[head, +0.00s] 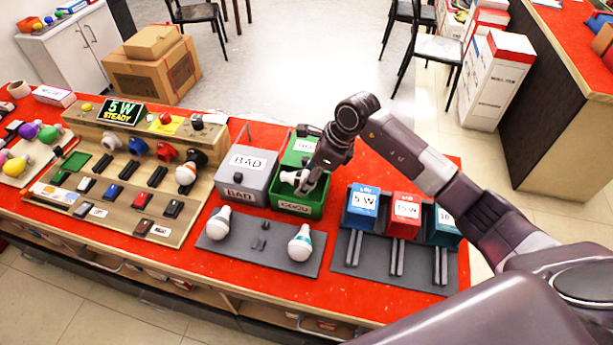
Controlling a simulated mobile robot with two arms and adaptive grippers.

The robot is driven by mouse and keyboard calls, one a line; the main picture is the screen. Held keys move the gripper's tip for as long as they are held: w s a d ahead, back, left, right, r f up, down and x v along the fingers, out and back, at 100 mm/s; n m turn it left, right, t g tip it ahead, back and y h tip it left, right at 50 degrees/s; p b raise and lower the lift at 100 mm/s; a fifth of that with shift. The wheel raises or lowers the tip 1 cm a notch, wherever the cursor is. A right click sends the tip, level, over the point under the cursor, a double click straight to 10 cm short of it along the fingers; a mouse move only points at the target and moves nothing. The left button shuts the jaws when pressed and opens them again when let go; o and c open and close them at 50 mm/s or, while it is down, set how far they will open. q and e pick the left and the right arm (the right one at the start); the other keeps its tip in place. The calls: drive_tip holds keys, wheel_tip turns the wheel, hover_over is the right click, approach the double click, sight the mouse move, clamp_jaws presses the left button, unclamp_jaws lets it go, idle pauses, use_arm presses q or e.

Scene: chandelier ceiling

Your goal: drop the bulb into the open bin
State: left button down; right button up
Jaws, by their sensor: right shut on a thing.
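A white bulb (288,177) is in my right gripper (303,182), over the mouth of the green bin (296,208), whose front label seems to read GOOD. The green bin's lid (298,151) stands raised behind it, so this bin is open. The fingers are shut on the bulb and hide part of it; I cannot tell how far below the rim it is. The grey bin (244,178) marked BAD stands to the left, with its top covered. My left gripper is not in view.
Two white bulbs (217,222) (300,243) lie on a dark mat (262,254) in front of the bins. Blue (361,208), red (404,215) and teal boxes (444,227) stand to the right. A test panel (130,170) with a "5 W STEADY" display (123,112) fills the left.

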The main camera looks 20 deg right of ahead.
drive_tip(key=o, duration=1.2)
drive_tip(key=shift+r, duration=0.1)
drive_tip(key=v, duration=1.2)
